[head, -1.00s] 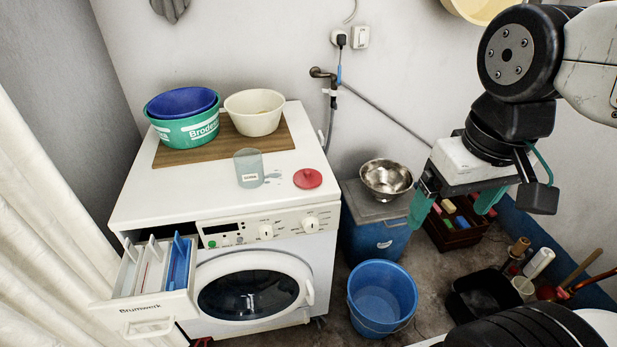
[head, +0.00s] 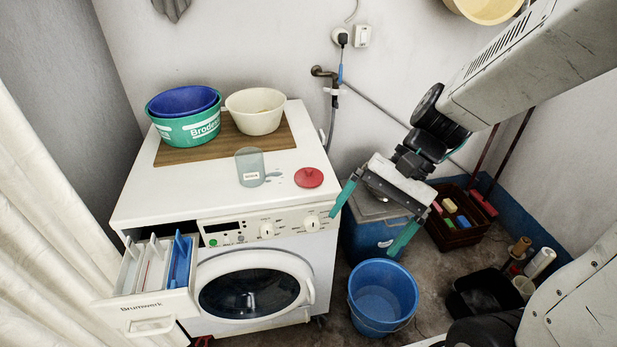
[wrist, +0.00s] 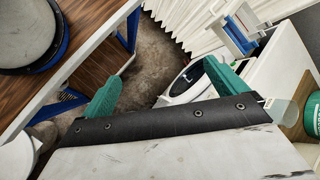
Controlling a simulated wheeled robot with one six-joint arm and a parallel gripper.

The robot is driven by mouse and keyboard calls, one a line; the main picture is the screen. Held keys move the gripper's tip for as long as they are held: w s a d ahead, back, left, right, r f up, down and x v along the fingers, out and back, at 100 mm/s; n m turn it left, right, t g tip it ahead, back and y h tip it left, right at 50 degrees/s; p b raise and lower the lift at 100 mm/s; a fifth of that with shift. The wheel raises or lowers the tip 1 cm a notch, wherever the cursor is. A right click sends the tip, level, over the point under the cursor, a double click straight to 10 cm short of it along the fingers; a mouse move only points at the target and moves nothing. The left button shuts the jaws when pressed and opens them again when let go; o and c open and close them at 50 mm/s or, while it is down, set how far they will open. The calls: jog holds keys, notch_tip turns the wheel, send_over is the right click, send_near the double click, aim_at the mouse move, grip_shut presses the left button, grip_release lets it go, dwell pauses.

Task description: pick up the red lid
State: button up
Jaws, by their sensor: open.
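The red lid (head: 309,177) is a flat disc with a small knob on top. It lies on the white top of the washing machine (head: 145,205), near the right edge, in the head view. My gripper (head: 365,232) is open and empty, to the right of the lid and apart from it, over the gap beside the machine. Its teal fingers also show in the wrist view (wrist: 160,80), spread wide with nothing between them. I cannot make out the lid in the wrist view.
A clear cup (head: 250,167) stands just left of the lid. A cream bowl (head: 254,111) and a green tub (head: 187,129) stand on a brown board behind. The detergent drawer (head: 150,305) is pulled out. A blue bucket (head: 382,297) stands on the floor below my gripper.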

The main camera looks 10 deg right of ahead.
jog(key=w+a+f+m+t+y, duration=0.1)
jog(key=w+a+f+m+y, duration=0.2)
jog(key=w+m, duration=0.25)
jog(key=m+t, duration=1.2)
jog(key=m, duration=0.3)
send_near(311, 173)
jog(key=shift+w+a+f, duration=0.55)
jog(key=shift+a+f, duration=0.05)
jog(key=shift+w+m, duration=0.25)
jog(key=shift+w, duration=0.05)
jog(key=x, duration=0.7)
jog(key=shift+w+a+f, duration=0.1)
jog(key=shift+w, duration=0.1)
jog(key=c, duration=1)
